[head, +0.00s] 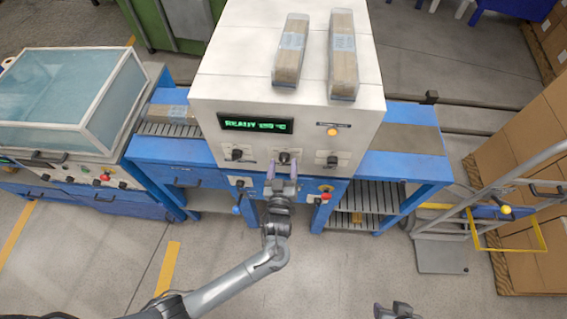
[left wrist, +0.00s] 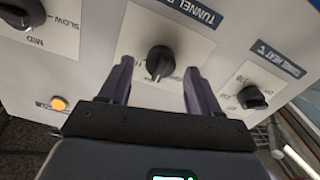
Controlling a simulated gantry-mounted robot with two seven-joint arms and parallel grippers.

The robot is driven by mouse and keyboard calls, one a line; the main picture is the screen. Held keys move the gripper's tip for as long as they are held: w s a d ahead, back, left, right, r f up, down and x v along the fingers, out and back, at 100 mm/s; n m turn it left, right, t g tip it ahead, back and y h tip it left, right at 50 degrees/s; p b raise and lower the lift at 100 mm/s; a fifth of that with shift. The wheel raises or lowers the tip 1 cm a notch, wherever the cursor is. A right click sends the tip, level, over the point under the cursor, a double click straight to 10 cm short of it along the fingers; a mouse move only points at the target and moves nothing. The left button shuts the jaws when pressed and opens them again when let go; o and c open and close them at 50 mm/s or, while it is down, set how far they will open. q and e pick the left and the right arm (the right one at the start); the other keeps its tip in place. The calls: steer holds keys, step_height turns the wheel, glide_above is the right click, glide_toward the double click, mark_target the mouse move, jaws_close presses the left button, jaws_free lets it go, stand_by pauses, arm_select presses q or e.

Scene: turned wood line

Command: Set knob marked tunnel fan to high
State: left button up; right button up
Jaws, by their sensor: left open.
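The tunnel fan knob (head: 284,157) is the dark middle knob on the white machine's front panel. In the left wrist view the knob (left wrist: 160,62) shows close up, under a partly cut-off label (left wrist: 197,12) that starts with TUNNEL. The panel appears upside down there, and I cannot read the knob's setting. My left gripper (head: 282,168) is open, with one finger on each side of the knob; its fingers (left wrist: 158,72) show a gap to the knob on both sides. My right gripper (head: 395,311) is at the bottom edge, mostly cut off.
A tunnel heat knob (left wrist: 252,98) and a knob with SLOW and MID marks (left wrist: 22,12) flank the fan knob. An amber lamp (head: 332,132) and a green display (head: 256,123) are above. A red button (head: 325,188) is below right. A hand truck (head: 475,225) stands right.

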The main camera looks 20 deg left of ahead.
arm_select(q)
steer(key=shift+w+a, duration=0.2)
steer(key=shift+w, duration=0.3)
steer(key=shift+c, duration=0.4)
steer(key=c, duration=1)
steer(key=shift+o, duration=0.2)
